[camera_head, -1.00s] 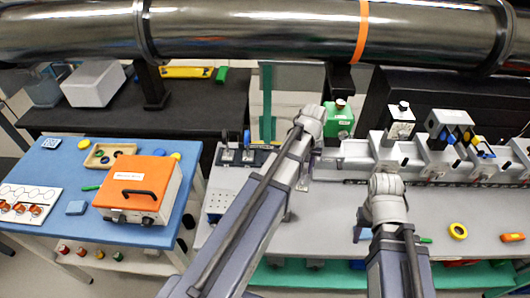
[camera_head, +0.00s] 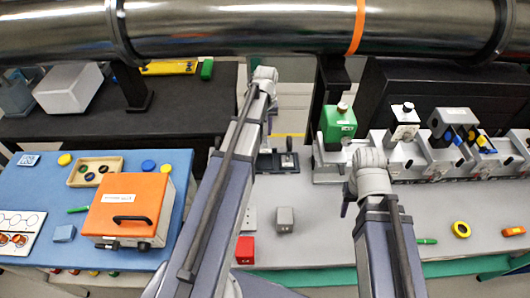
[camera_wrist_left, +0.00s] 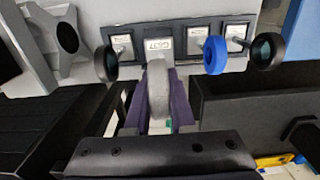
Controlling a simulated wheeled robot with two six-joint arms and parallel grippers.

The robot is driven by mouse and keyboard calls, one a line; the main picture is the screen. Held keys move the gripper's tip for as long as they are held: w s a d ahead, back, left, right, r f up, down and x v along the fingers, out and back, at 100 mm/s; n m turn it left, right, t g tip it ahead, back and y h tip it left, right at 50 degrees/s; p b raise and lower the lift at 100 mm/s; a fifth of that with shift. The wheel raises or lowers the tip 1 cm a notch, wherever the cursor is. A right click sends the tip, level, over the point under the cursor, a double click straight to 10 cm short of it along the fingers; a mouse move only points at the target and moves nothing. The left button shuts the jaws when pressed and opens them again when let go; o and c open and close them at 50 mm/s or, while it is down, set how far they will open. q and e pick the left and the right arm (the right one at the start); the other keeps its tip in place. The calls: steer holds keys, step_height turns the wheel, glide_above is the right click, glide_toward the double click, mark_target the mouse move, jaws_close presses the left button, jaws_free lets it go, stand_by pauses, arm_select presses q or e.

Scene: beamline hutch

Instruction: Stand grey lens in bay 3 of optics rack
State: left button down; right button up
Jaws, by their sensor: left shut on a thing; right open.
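My left gripper (camera_wrist_left: 158,118) is shut on the grey lens (camera_wrist_left: 158,85), which shows nearly edge-on in the left wrist view. The dark optics rack (camera_wrist_left: 180,28) lies just beyond it, with a row of pale labelled bays. The grey lens is in line with a labelled bay between a black-rimmed lens (camera_wrist_left: 106,63) and a blue-rimmed lens (camera_wrist_left: 215,55). I cannot tell whether it touches the rack, nor read the bay number. In the head view, my left arm partly hides the rack (camera_head: 289,162). My right gripper (camera_head: 345,203) is open, low over the grey table.
The orange case (camera_head: 128,205) stands on the blue table (camera_head: 40,180) at left. A red block (camera_head: 245,250) and a grey block (camera_head: 285,218) sit near my left arm. A green box (camera_head: 338,122) and rail-mounted instruments stand behind my right arm. The large pipe (camera_head: 240,30) crosses above.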

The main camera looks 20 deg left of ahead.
mark_target(265, 147)
arm_select(q)
steer(key=shift+f+b, duration=4)
steer(key=shift+f, duration=0.45)
steer(key=shift+f, duration=0.1)
steer(key=shift+f, duration=0.15)
steer(key=c, duration=0.8)
jaws_free()
steer(key=shift+o, duration=0.2)
step_height(265, 147, up, 13)
steer(key=p, duration=1.2)
steer(key=shift+f, duration=0.2)
steer(key=s+d+m, duration=0.4)
steer(key=s+d, duration=0.5)
steer(key=d, duration=0.3)
steer(key=s+d+m+y, duration=0.1)
steer(key=s+d+m, duration=0.4)
steer(key=s+d, duration=0.5)
steer(key=shift+d, duration=1.05)
